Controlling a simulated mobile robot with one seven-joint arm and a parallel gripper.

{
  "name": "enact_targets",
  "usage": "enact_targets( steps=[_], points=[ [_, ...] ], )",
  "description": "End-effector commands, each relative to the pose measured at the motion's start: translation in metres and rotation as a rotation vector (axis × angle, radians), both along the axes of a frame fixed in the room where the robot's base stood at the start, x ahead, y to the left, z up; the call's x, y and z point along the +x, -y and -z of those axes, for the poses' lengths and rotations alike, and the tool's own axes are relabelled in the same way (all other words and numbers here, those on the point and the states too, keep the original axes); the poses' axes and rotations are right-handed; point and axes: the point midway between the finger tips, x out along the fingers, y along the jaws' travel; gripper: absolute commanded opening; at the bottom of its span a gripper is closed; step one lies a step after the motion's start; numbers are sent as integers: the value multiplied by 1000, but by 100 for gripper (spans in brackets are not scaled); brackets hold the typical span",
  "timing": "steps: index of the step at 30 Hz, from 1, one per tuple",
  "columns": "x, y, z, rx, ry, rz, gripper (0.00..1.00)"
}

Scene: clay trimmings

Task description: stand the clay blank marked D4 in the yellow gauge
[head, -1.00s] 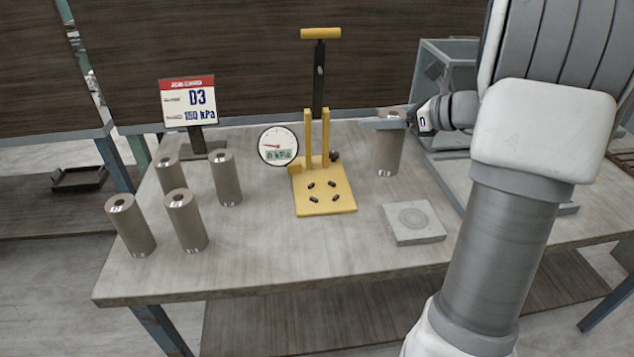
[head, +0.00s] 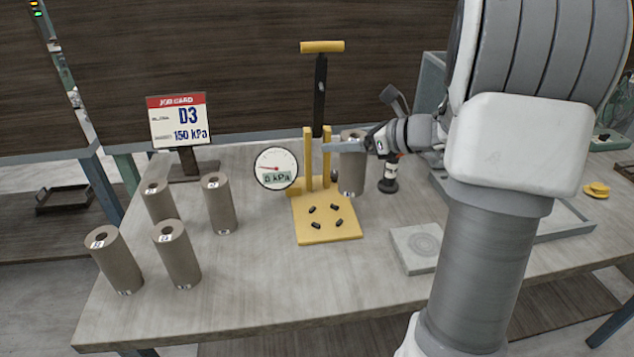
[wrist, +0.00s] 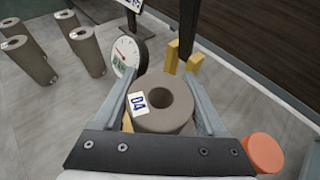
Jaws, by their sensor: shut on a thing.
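A brown clay blank (head: 351,178) with a hole in its top is in my gripper (head: 350,148). In the wrist view the held blank (wrist: 164,118) carries a white label that reads D4, and my gripper's fingers (wrist: 160,88) are shut on either side of it. The blank is upright, just right of the yellow gauge (head: 328,230). The gauge has a flat plate with several dark pegs, two uprights and a T-handle. The blank is not over the pegs. Whether its bottom touches the table is hard to tell.
A dial (head: 276,168) at the gauge reads 0 kPa. A job card (head: 180,120) reads D3, 150 kPa. Several other blanks (head: 178,258) stand at the left. A grey square slab (head: 417,248) lies right of the gauge. A small dark tool (head: 389,178) stands behind the slab.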

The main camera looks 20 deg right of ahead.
Motion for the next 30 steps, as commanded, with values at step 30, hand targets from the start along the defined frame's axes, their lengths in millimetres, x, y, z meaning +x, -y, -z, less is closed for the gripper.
enact_targets(
  steps=[30],
  points=[
    [12,-57,73,-1,4,0,0]
  ],
)
